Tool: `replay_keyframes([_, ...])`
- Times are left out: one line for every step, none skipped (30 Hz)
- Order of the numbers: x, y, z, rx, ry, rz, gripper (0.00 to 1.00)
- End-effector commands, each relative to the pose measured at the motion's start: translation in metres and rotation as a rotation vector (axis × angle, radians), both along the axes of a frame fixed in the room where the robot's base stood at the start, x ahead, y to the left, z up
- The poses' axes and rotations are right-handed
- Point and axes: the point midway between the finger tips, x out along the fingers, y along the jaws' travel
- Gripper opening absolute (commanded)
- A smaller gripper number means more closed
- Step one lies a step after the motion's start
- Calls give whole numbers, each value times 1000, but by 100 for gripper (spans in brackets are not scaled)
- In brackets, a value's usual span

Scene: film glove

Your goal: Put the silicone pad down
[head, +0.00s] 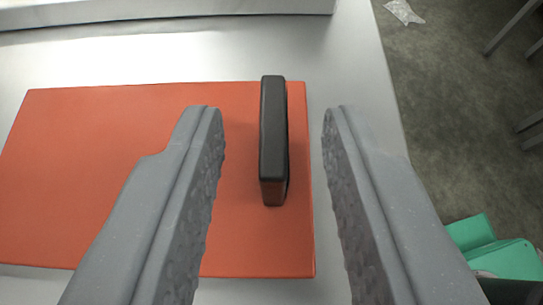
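A flat orange-red rectangular mat (120,180) lies on the grey metal table. A black slab with rounded edges (273,130) stands upright on the mat, near its right edge. The frame does not make clear which of these two is the silicone pad. My gripper (272,112) is open, with one grey textured finger on each side of the black slab. Clear gaps show between the slab and both fingers. The left finger covers part of the mat.
The metal tabletop (335,60) is bare behind the mat and ends at an edge on the right. Beyond it is a dark floor (450,120) with a crumpled clear scrap (404,11), a green object (495,250) and dark legs at the far right. A pale raised ledge (160,10) runs along the back.

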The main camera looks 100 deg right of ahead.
Motion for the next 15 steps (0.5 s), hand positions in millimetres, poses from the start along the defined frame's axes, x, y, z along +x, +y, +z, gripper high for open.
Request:
replay_keyframes([1,3,2,1,-1,2,29])
replay_keyframes([2,6,3,0,-2,2,29])
replay_keyframes([3,9,4,1,-3,2,29])
replay_keyframes([4,12,6,2,-4,2,29])
replay_keyframes([5,15,8,2,-4,3,29])
replay_keyframes([6,20,10,3,-5,3,29])
replay_keyframes([7,24,13,3,-5,4,29])
replay_keyframes([9,29,15,2,-4,5,29])
replay_keyframes([9,34,18,2,-4,4,29])
replay_keyframes([10,38,21,1,-3,3,29])
replay_keyframes([11,42,23,1,-3,2,29])
replay_keyframes([12,48,26,1,-3,3,29])
replay_keyframes([14,52,28,1,-4,4,29])
replay_keyframes([15,56,30,2,-4,5,29])
replay_keyframes([16,61,33,2,-3,4,29])
